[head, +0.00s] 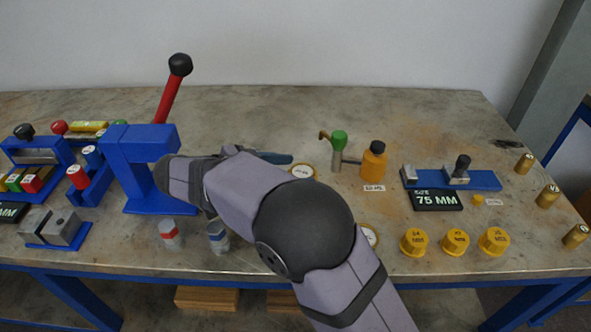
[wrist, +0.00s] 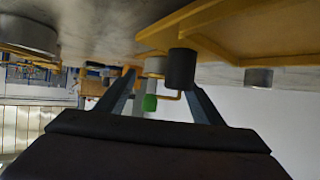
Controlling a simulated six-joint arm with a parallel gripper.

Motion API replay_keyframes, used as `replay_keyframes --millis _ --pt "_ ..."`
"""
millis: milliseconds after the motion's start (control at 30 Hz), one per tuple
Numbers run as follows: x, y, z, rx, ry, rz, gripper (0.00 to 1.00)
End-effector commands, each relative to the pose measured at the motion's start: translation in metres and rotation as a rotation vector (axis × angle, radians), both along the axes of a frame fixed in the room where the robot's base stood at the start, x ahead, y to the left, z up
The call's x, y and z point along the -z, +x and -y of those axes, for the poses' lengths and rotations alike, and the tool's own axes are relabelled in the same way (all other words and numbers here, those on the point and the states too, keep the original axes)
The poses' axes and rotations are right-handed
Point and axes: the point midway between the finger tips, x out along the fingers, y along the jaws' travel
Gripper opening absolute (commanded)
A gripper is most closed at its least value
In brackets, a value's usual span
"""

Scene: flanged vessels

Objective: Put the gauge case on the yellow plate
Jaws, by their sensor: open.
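My gripper shows in the wrist view (wrist: 160,95), with its two fingers apart. In the head view my arm hides most of it; a blue-grey finger (head: 275,158) sticks out past the arm toward the right. In the wrist view, which looks upside down, a yellow plate-like shape (wrist: 255,35) fills the upper right. A dark cylinder (wrist: 181,68) appears between the fingers, near that shape's edge; I cannot tell its distance. Two round white-faced pieces with yellowish rims (head: 303,172) (head: 370,235) are partly covered by my arm. I cannot tell which thing is the gauge case.
A blue press (head: 140,160) with a red lever stands left of my wrist. A green-topped fitting (head: 340,140) and an orange bottle (head: 373,160) stand to the right. Several yellow caps (head: 455,242) line the front. A blue gauge stand (head: 450,178) is at right. The back centre is clear.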

Motion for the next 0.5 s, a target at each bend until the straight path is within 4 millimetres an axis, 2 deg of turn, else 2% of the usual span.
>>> replay_keyframes --millis 200,500 --pt "-0.012 -0.014 -0.022 -0.003 0.001 0.001 0.61" --pt "-0.017 -0.021 -0.031 0.000 0.000 -0.001 0.61"
